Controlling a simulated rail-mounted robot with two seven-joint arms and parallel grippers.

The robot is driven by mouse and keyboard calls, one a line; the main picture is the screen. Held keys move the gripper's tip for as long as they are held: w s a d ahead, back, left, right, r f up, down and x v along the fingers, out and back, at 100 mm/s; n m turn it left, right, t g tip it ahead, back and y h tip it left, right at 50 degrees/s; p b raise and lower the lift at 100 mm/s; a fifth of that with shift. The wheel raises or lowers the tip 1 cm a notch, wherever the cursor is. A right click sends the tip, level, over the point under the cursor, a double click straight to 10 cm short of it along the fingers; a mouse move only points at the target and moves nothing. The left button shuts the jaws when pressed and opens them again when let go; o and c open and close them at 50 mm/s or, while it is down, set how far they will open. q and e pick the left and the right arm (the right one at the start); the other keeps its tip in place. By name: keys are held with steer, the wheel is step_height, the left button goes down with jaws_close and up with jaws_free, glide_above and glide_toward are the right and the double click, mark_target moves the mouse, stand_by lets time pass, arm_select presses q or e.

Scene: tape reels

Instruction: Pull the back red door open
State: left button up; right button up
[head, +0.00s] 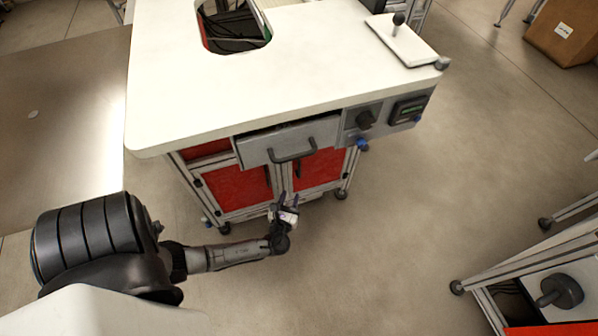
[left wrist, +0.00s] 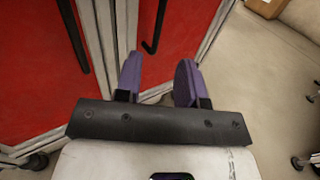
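The white-topped cart (head: 290,60) has two red doors under its drawer, a left one (head: 237,187) and a right one (head: 322,167). Both look closed. Each has a black vertical handle, the left door's (head: 268,176) and the right door's (head: 298,168). I cannot tell which door is the back one. My left gripper (head: 288,203) is in front of the doors, low and near the seam. In the left wrist view its purple fingers (left wrist: 158,80) are apart with nothing between them. The right door's handle (left wrist: 156,28) is ahead of them, not touching. My right gripper is out of view.
A grey drawer (head: 290,142) with a bar handle sits above the doors, beside a panel with a knob (head: 365,119). Another cart (head: 530,265) stands at lower right. The floor between the carts is clear. A cardboard box (head: 566,30) is at the upper right.

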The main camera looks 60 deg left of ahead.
mark_target(299, 170)
arm_select(q)
steer(key=b+x, duration=0.4)
steer(key=x, duration=0.8)
steer(key=shift+w+a, duration=0.25)
steer(key=shift+c, duration=0.2)
jaws_close()
